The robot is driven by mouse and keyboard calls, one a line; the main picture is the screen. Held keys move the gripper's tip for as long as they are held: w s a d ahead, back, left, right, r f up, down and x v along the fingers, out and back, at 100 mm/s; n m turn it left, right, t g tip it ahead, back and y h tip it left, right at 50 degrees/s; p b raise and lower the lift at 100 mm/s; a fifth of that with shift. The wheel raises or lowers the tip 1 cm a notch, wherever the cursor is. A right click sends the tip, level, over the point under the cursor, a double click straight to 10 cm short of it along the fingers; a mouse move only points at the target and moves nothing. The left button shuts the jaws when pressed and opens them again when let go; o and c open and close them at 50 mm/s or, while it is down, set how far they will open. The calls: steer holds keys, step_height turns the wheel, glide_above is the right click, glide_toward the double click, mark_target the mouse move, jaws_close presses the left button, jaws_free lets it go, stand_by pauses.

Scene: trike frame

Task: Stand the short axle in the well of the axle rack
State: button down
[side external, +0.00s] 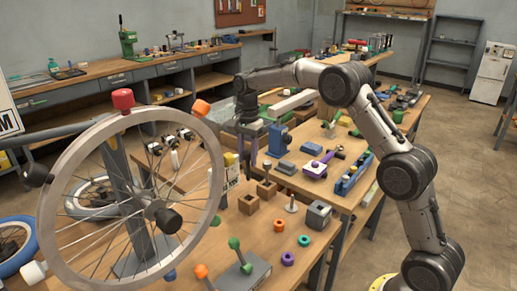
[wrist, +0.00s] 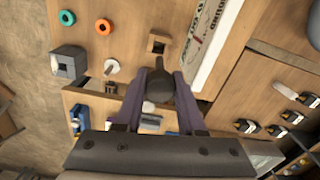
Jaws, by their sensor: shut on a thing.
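My gripper (side external: 249,158) is shut, and its purple fingers show from above in the wrist view (wrist: 160,80). Between them is a dark grey rod with a rounded end, which I take as the short axle (wrist: 159,64). It is held above the bench and seen nearly end-on, so its lower part is hard to judge. A wooden block with a square well (wrist: 160,43), likely the axle rack, lies just beyond it and also shows in the side view (side external: 249,204). A second wooden block (side external: 267,190) lies behind, with a thin rod above it; whether that rod stands in it I cannot tell.
A white disc with an upright pin (side external: 291,205) and a grey box (side external: 318,214) are to the right. Orange (side external: 278,225), teal (side external: 304,240) and purple (side external: 287,258) rings lie nearer. A large spoked wheel (side external: 60,220) on a stand is at the left.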

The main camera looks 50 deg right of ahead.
mark_target(248, 180)
stand_by(0.3)
steer(key=shift+f, duration=2.8)
steer(key=shift+f, duration=2.75)
steer(key=shift+c, duration=2.2)
jaws_free()
step_height(248, 180, up, 14)
steer(key=shift+s+f, duration=0.1)
